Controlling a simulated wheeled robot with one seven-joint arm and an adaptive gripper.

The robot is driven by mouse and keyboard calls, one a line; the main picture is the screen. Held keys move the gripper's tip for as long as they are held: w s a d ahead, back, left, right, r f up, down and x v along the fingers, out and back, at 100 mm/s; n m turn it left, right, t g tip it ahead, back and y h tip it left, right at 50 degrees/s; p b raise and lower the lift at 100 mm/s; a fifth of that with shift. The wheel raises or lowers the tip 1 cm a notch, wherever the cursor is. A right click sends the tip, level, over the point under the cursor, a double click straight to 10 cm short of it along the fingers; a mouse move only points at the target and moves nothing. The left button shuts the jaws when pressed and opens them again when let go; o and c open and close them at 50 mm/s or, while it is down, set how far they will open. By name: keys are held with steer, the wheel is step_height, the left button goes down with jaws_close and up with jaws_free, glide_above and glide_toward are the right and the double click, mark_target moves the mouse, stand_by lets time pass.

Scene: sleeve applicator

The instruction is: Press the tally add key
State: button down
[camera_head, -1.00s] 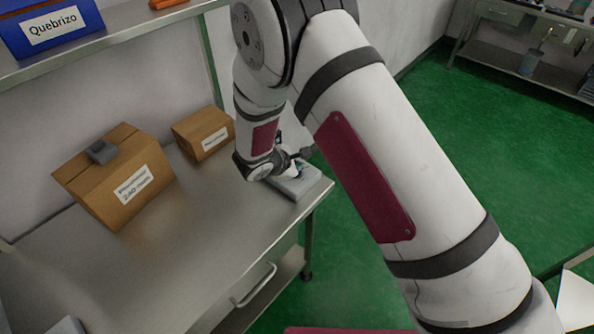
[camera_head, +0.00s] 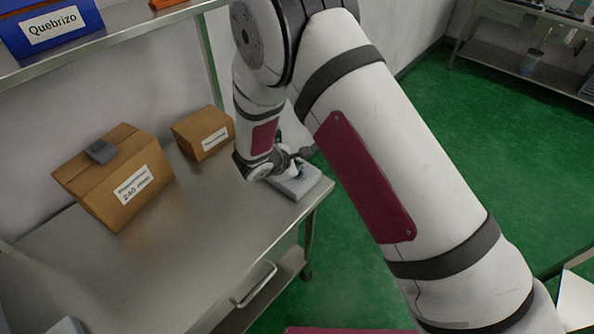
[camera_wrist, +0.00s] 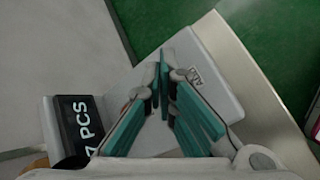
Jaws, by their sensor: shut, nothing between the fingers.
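The tally device (camera_head: 308,183) is a light grey box near the right end of the steel bench. In the wrist view its grey top (camera_wrist: 218,62) carries an "ADD" label (camera_wrist: 194,77), and a dark display (camera_wrist: 76,127) on the left reads "7 PCS", with any further digits hidden. My gripper (camera_wrist: 164,78) has teal finger pads, shut and empty, with the tips over the device just left of the "ADD" label. The fingers hide the add key's surface, and I cannot tell whether they touch it. In the head view my arm partly hides the device.
On the steel bench (camera_head: 175,265) stand a large cardboard box (camera_head: 105,190) with a small grey object (camera_head: 101,151) on it, and a smaller box (camera_head: 203,133) behind. A shelf above holds a blue bin (camera_head: 50,28).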

steer(key=shift+r, duration=0.45)
steer(key=shift+r+p, duration=0.8)
steer(key=shift+r, duration=1.75)
steer(key=s+d+r+m+g, duration=0.2)
steer(key=s+d+r+m, duration=0.35)
steer(key=d+r, duration=0.5)
steer(key=s+d+r+m+g, duration=0.1)
steer(key=s+d+r+m, duration=0.6)
steer(key=r, duration=0.6)
steer(key=s+d+r+m+y, duration=0.2)
steer(key=s+r+m, duration=0.2)
steer(key=s, duration=0.6)
steer(key=s+d+r+m+y, duration=0.1)
steer(key=s+r+m, duration=0.3)
steer(key=s, duration=0.6)
steer(key=shift+d+r+t+y, duration=0.35)
steer(key=shift+d+t+y, duration=0.05)
steer(key=shift+y, duration=0.5)
